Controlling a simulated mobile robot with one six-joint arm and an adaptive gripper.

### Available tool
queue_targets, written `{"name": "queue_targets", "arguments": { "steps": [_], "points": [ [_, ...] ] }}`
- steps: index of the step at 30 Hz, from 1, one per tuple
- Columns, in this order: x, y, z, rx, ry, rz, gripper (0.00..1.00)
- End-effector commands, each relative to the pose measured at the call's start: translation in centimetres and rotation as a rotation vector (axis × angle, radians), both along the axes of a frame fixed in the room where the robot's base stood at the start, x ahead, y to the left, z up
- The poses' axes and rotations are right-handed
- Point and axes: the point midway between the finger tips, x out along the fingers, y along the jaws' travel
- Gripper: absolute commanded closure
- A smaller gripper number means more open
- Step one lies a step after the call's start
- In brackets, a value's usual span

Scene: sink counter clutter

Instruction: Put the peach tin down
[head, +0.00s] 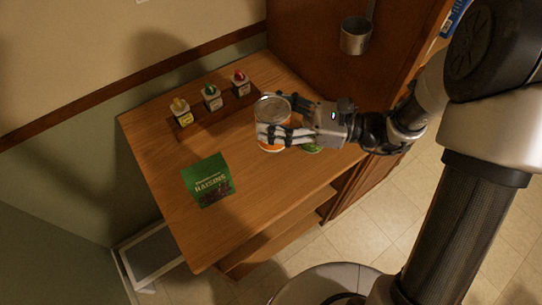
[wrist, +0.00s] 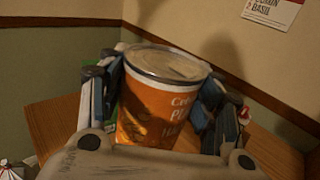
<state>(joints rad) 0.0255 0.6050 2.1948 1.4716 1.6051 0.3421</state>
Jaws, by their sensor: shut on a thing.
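The peach tin (head: 270,108) is orange with a silver lid. It stands roughly upright between the fingers of my gripper (head: 284,120), over the right part of the wooden counter (head: 250,175). In the wrist view the tin (wrist: 155,112) fills the middle, with a dark finger pressed to each side. My gripper (wrist: 160,100) is shut on it. I cannot tell whether the tin's base touches the counter; the fingers hide part of its body.
Three small bottles with yellow, green (head: 212,97) and red caps stand in a wooden rack at the back. A green raisins packet (head: 208,181) lies front left. A green item (head: 312,148) shows partly beneath my gripper. The counter's middle and front are bare. A metal pan (head: 355,36) hangs behind.

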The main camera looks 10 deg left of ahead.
Motion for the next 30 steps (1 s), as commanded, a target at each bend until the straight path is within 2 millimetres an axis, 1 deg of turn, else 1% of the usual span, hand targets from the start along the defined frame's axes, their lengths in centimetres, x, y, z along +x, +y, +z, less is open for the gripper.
{"name": "queue_targets", "arguments": {
  "steps": [1,3,6,9,12,17,25,27,30],
  "points": [
    [0.0,0.0,-1.9,0.002,0.003,0.000,0.81],
    [0.0,0.0,-3.7,0.002,0.003,0.000,0.81],
    [0.0,0.0,-6.1,0.002,0.002,-0.001,0.81],
    [0.1,0.0,-7.9,0.002,-0.001,-0.001,0.81],
    [0.1,0.0,-8.9,0.003,-0.002,-0.001,0.81],
    [0.1,0.0,-9.6,0.002,-0.003,-0.001,0.81],
    [0.0,0.0,-13.3,0.003,-0.001,-0.001,0.81],
    [0.1,0.0,-13.6,0.003,-0.003,-0.001,0.81],
    [0.1,0.0,-13.4,0.003,-0.004,-0.001,0.81]
  ]
}}
